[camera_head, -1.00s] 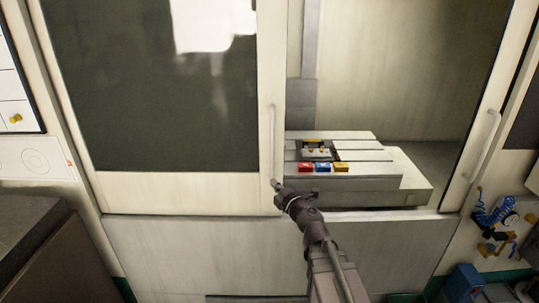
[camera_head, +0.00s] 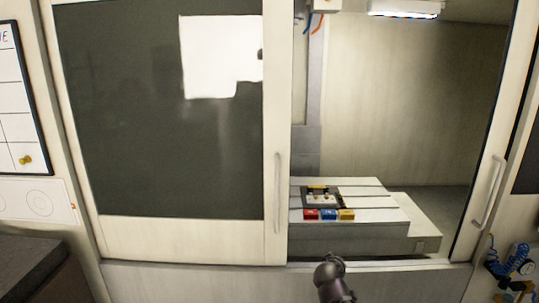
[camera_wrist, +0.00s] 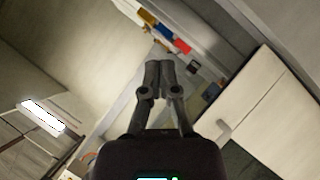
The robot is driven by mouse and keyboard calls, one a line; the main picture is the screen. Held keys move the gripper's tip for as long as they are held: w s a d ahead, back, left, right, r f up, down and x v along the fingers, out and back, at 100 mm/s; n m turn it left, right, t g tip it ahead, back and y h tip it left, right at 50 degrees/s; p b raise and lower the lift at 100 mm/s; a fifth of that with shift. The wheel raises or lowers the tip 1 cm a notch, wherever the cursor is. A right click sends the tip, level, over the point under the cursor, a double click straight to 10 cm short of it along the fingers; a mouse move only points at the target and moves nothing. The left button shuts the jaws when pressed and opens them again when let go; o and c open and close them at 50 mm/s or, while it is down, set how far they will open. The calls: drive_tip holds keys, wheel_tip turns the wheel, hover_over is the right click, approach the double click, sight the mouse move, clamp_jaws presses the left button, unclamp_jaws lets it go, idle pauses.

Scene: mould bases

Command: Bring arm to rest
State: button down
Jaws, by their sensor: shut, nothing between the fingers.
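My gripper (camera_wrist: 158,78) shows in the wrist view with its two dark fingers together and nothing between them. In the head view only a dark part of my arm shows at the bottom centre, in front of the machine's lower front panel; the fingertips are hard to make out there. The machine's table (camera_head: 385,213) stands inside the open doorway, with a mould base (camera_head: 322,200) on it. Red (camera_head: 311,214), blue (camera_head: 329,214) and yellow (camera_head: 346,214) blocks sit in a row at its front.
The left sliding door (camera_head: 180,239) has a dark window and an upright handle (camera_head: 277,190). The right door handle (camera_head: 489,190) stands beyond the opening. A dark surface (camera_head: 35,253) lies at lower left. A blue coiled hose (camera_head: 505,262) hangs at lower right.

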drive_tip(key=s+a+f+m+g+y, duration=0.2)
drive_tip(key=s+f+g, duration=0.3)
drive_tip(key=s, duration=0.3)
drive_tip(key=s+a+f+m+g+y, duration=0.2)
drive_tip(key=s+f+g+y, duration=0.1)
drive_tip(key=s+g, duration=0.3)
drive_tip(key=shift+s+a+f+m, duration=0.3)
drive_tip(key=shift+s+a+f, duration=0.05)
drive_tip(key=shift+s+f, duration=0.6)
drive_tip(key=shift+d, duration=0.1)
